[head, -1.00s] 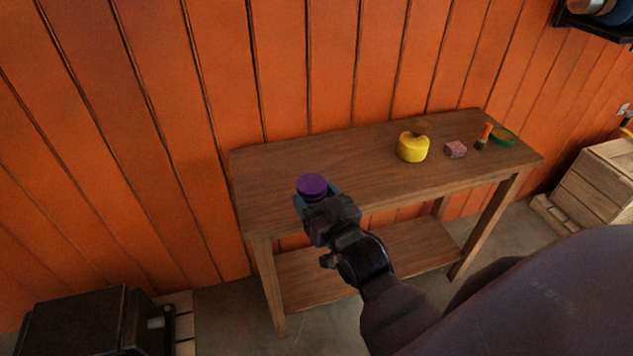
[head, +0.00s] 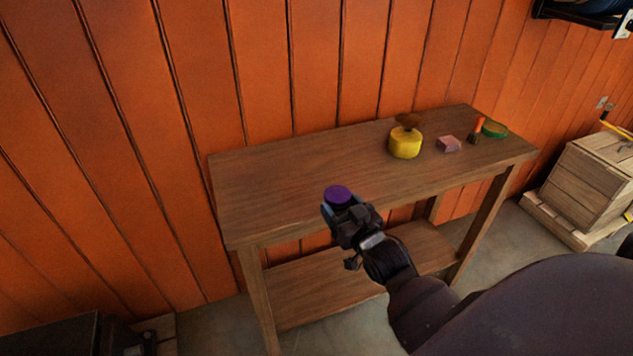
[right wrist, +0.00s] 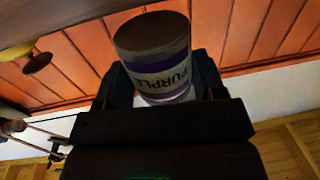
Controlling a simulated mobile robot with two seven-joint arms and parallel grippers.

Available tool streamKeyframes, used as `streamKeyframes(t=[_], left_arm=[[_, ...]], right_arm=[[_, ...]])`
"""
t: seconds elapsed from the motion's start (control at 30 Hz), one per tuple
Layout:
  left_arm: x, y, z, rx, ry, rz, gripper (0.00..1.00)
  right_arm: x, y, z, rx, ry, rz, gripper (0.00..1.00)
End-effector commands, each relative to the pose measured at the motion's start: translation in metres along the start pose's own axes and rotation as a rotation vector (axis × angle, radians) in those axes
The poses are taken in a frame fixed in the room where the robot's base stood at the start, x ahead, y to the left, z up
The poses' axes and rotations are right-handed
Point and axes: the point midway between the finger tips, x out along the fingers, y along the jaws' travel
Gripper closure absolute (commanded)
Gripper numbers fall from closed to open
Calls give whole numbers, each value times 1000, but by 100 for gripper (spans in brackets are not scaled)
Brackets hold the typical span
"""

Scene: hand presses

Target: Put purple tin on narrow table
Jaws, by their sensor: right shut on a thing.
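The purple tin (head: 338,195) is between the fingers of my right gripper (head: 342,208), which is shut on it. In the right wrist view the tin (right wrist: 158,62) shows a dark end and a label reading "PURPLE", with the right gripper's fingers (right wrist: 160,85) on both sides. The narrow table (head: 290,190) is brown wood with a lower shelf, against the orange wall. In the head view the tin overlaps the front edge of the tabletop; I cannot tell its height above it. My left gripper is not in view.
A yellow round thing with a brown top (head: 405,144), a pink block (head: 448,144), a small orange-tipped item (head: 477,130) and a green round thing (head: 494,129) stand on the table's right half. The left half is clear. A wooden crate (head: 592,180) is on the floor at right.

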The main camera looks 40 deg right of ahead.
Motion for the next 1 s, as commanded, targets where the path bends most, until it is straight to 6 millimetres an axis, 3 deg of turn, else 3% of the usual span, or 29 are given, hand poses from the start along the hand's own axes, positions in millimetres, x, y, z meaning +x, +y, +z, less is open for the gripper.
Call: streamKeyframes(t=[0.1, 0.3, 0.57, 0.83, 1.0], left_arm=[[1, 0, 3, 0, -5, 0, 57], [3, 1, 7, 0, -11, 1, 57], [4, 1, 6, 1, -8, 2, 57], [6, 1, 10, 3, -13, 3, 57], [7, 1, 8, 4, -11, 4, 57]], right_arm=[[26, 0, -1, 0, 4, -1, 66], [58, 0, 0, 1, 1, -1, 66], [75, 0, 0, 0, 1, 0, 66], [110, 0, 0, 0, 1, 0, 66], [108, 0, 7, 1, -1, 0, 66]])
